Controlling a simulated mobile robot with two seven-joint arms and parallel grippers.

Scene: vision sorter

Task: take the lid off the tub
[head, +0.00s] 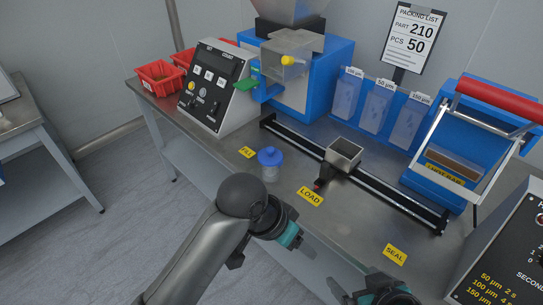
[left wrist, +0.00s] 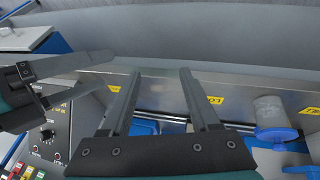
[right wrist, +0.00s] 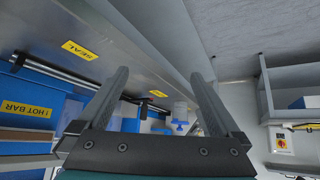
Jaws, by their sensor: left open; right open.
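The tub (head: 270,174) stands upright on the steel bench between the FILL and LOAD labels, and its blue lid (head: 270,156) is on top. In the left wrist view the tub (left wrist: 268,106) and lid (left wrist: 277,134) appear upside down at the right. In the right wrist view the tub (right wrist: 180,110) is small and far off, between the fingers in the picture. My left gripper (head: 311,254) is open and empty near the bench's front edge, right of the tub. My right gripper (head: 342,292) is open and empty, lower right; the frame cuts it off.
A black rail (head: 385,185) with a small metal hopper (head: 344,152) runs behind the tub. A control box (head: 216,88) and red bins (head: 160,78) stand at the back left. The hot bar sealer (head: 450,150) is at the right. My two grippers are close together.

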